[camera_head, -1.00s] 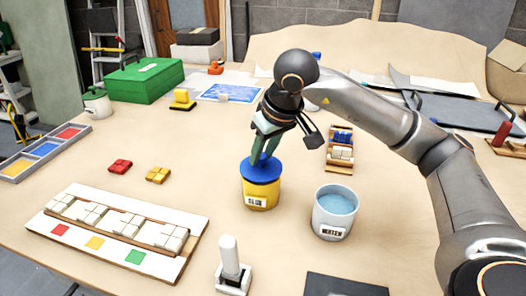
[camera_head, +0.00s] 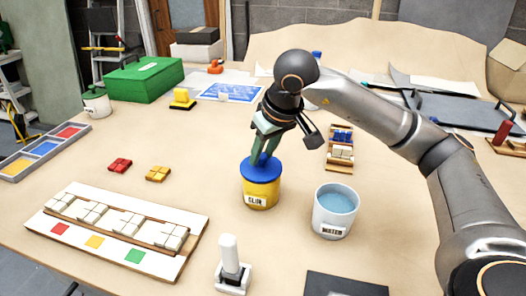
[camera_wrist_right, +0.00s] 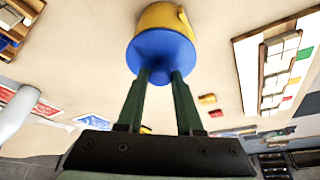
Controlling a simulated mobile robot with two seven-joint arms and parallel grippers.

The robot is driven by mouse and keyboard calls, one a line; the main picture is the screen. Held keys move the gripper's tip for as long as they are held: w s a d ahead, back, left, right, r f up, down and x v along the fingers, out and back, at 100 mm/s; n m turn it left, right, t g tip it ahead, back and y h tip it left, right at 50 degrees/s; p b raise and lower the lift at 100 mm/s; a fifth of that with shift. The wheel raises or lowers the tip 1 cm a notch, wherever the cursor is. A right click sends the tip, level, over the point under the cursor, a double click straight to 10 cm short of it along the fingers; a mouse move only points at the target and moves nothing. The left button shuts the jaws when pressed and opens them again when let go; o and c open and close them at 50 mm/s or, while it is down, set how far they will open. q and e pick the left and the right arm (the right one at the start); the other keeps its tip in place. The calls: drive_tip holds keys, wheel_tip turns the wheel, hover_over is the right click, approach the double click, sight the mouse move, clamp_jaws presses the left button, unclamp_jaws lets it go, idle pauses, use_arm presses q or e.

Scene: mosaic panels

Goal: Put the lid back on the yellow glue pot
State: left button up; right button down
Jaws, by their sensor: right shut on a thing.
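The yellow glue pot (camera_head: 260,196) stands upright on the table, with a "GLUE" label on its front. The blue lid (camera_head: 262,172) sits on top of the pot and covers its mouth. My right gripper (camera_head: 266,156) comes down from above and is shut on the lid's knob. The knob is mostly hidden between the fingers. My left gripper is not in view.
A white water pot (camera_head: 334,212) stands right of the glue pot. A white-handled tool (camera_head: 230,262) stands in front. A panel with white tiles (camera_head: 180,262) lies at the left, with red tiles (camera_head: 120,165) and yellow tiles (camera_head: 158,174) behind it. A tile rack (camera_head: 340,155) stands behind the water pot.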

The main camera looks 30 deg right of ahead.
unclamp_jaws()
idle(0.5)
drive_tip(key=shift+r, duration=0.1)
drive_tip(key=shift+r+p, duration=2.9)
drive_tip(key=shift+r, duration=0.55)
clamp_jaws()
